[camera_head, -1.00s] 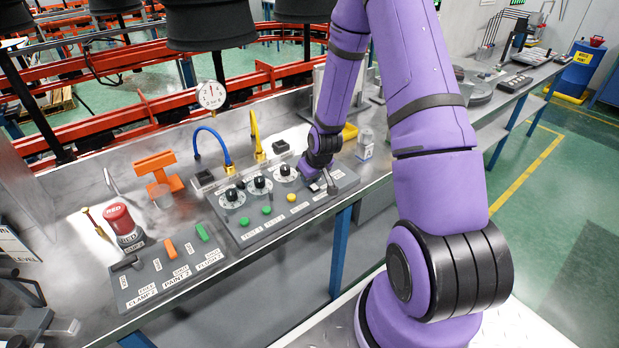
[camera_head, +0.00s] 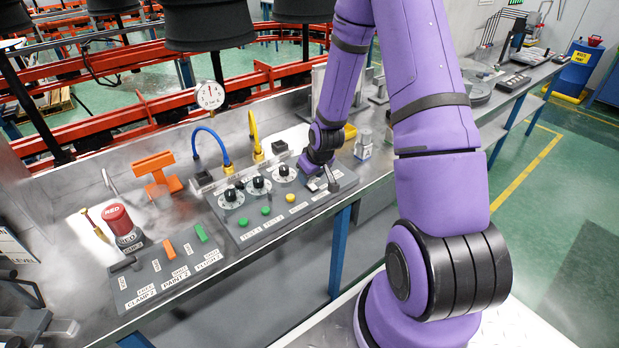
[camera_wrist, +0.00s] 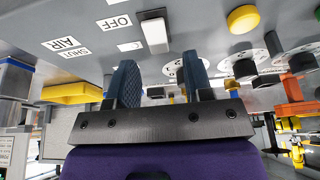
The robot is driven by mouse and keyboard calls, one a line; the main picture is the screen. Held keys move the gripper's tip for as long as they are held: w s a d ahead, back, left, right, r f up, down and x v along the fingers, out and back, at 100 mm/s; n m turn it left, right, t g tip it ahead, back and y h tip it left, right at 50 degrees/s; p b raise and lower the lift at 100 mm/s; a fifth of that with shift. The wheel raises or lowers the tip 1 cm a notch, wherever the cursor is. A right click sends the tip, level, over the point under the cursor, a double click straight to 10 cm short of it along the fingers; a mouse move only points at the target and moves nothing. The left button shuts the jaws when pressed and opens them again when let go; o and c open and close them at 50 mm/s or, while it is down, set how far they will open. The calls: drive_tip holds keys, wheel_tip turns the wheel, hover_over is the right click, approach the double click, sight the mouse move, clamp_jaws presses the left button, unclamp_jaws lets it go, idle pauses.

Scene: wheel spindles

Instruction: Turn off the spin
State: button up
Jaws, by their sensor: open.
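The grey control panel (camera_head: 262,232) lies on the bench, with black dials, green buttons and a yellow button (camera_head: 290,198) on it. At its right end is a small pale switch (camera_head: 332,184), close beside my gripper. In the wrist view a pale rocker or lever switch (camera_wrist: 155,33) stands on the panel next to an OFF label (camera_wrist: 115,23); an AIR SHUT label (camera_wrist: 66,47) is farther left. My gripper (camera_wrist: 160,78) is open and empty, its two blue fingers apart, with the switch beyond and roughly between them. I cannot tell whether they touch the panel.
A second panel (camera_head: 150,272) with a red canister (camera_head: 120,221) and orange and green levers lies to the left. A yellow tray (camera_wrist: 75,93) shows in the wrist view.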

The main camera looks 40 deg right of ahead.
drive_tip(key=v, duration=0.9)
idle(0.4)
drive_tip(key=s+a+r+h, duration=0.1)
drive_tip(key=s+a+r, duration=0.3)
drive_tip(key=r, duration=0.6)
drive_tip(key=s+a+r, duration=0.3)
drive_tip(key=r, duration=0.7)
drive_tip(key=s+a+r, duration=0.3)
drive_tip(key=s+r, duration=0.2)
drive_tip(key=s, duration=0.3)
drive_tip(key=s+a+r+t, duration=0.1)
drive_tip(key=s+a+r, duration=0.2)
drive_tip(key=s+r, duration=0.3)
drive_tip(key=s, duration=0.2)
drive_tip(key=shift+s+a+y, duration=0.2)
drive_tip(key=shift+s+y, duration=0.1)
drive_tip(key=shift+y, duration=0.1)
